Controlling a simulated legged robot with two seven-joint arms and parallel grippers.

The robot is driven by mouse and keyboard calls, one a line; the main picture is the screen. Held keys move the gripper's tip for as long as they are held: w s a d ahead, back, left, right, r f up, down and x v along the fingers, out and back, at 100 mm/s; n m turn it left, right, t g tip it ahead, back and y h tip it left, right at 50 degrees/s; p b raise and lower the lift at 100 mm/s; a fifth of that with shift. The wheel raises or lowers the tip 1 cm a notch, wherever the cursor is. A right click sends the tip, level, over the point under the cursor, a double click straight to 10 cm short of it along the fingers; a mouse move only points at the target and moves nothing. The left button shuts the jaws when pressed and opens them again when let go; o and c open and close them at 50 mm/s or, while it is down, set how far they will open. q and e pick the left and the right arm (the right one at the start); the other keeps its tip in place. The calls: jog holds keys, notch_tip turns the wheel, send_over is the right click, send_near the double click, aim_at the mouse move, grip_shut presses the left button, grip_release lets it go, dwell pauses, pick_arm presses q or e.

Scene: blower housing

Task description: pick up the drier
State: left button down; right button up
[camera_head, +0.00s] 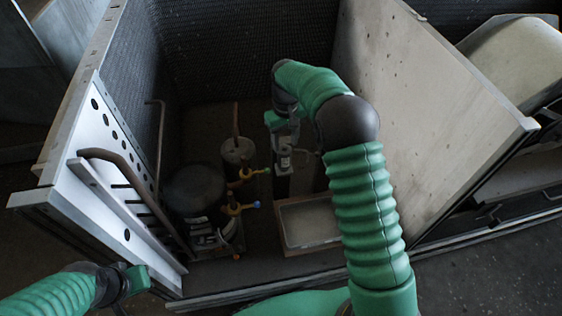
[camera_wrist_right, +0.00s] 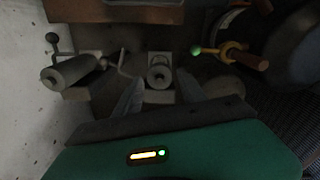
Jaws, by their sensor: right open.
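In the right wrist view, a small grey cylinder (camera_wrist_right: 158,75), which may be the drier, stands end-on on a block beyond my fingertips. A second grey cylinder (camera_wrist_right: 72,74) lies tilted on a block to its left; I cannot tell for sure which is the drier. My right gripper (camera_wrist_right: 160,92) is open, its fingers spread on either side of the first cylinder's line, with nothing seen between them. In the head view my right gripper (camera_head: 284,165) reaches down inside the housing, hiding what is below. My left gripper (camera_head: 133,281) is at the lower left, outside the housing, its jaws unclear.
A black round tank (camera_head: 194,190) and a grey canister (camera_head: 237,150) with a copper pipe stand left of my right gripper, with yellow-handled valves (camera_head: 240,208) nearby. A pale tray (camera_head: 308,222) lies in front. A tall panel (camera_head: 425,100) walls the right side.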

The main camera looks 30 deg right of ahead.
aim_at(285, 157)
jog(key=f, duration=0.2)
jog(key=d+f+b, duration=0.1)
jog(key=f, duration=0.1)
jog(key=shift+f, duration=0.1)
jog(key=f+b, duration=0.2)
jog(key=f, duration=0.1)
jog(key=f+b, duration=0.1)
jog(key=f, duration=0.1)
jog(key=shift+w+a, duration=0.25)
jog(key=shift+a, duration=0.15)
pick_arm(q)
jog(key=f, duration=0.4)
jog(key=shift+d+f, duration=0.1)
jog(key=shift+d, duration=0.1)
pick_arm(e)
jog(key=shift+r, duration=0.2)
jog(key=shift+d, duration=0.1)
grip_shut()
